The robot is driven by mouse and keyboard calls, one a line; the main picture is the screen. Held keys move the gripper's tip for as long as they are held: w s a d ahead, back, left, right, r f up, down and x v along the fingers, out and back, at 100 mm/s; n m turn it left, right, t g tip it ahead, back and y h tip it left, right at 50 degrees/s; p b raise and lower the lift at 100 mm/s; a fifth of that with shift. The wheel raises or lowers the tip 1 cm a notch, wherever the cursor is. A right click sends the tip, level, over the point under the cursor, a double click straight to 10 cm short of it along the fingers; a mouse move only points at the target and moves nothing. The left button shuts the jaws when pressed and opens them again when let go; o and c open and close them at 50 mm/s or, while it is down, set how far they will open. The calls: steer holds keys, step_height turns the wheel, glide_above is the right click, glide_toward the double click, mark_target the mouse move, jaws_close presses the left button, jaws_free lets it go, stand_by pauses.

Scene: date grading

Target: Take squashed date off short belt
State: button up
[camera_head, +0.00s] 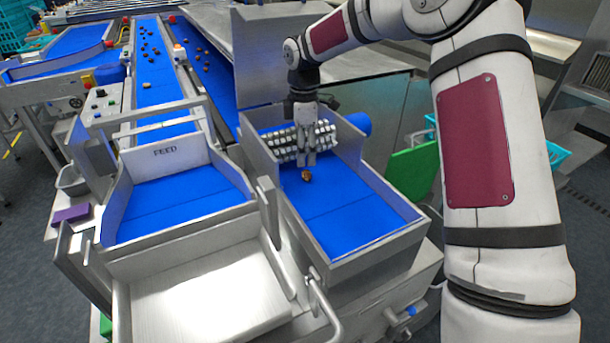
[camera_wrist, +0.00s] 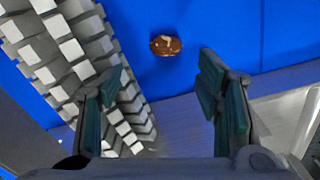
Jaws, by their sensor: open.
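A small brown date (camera_head: 306,175) lies on the blue short belt (camera_head: 350,217), near its far end. In the wrist view the date (camera_wrist: 166,45) shows a pale split or patch on top and lies on the blue belt surface (camera_wrist: 205,25). My gripper (camera_head: 307,160) points down above the belt, just beyond the date in the head view. In the wrist view my gripper (camera_wrist: 162,95) has its two fingers wide apart with nothing between them. The date lies ahead of the fingertips, roughly in line with the gap. I cannot tell the exact height above the belt.
A roller with pale blocks (camera_head: 290,142) crosses the belt's far end, close beside my gripper; it also shows at left in the wrist view (camera_wrist: 75,50). Metal side walls (camera_head: 376,253) border the belt. The FEED tray (camera_head: 168,150) stands left. The near belt is clear.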

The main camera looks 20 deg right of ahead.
mark_target(306, 171)
steer(key=shift+s+d+f+p, duration=0.1)
steer(key=shift+s+f+p, duration=0.1)
steer(key=shift+f, duration=0.95)
steer(key=shift+s+d+f+p, duration=0.1)
steer(key=shift+f+p, duration=0.15)
steer(key=shift+f, duration=0.85)
steer(key=shift+s+d+f+p, duration=0.1)
steer(key=shift+s+f+p, duration=0.1)
steer(key=shift+f, duration=0.95)
steer(key=shift+w, duration=0.1)
steer(key=shift+c, duration=0.3)
steer(key=c, duration=0.9)
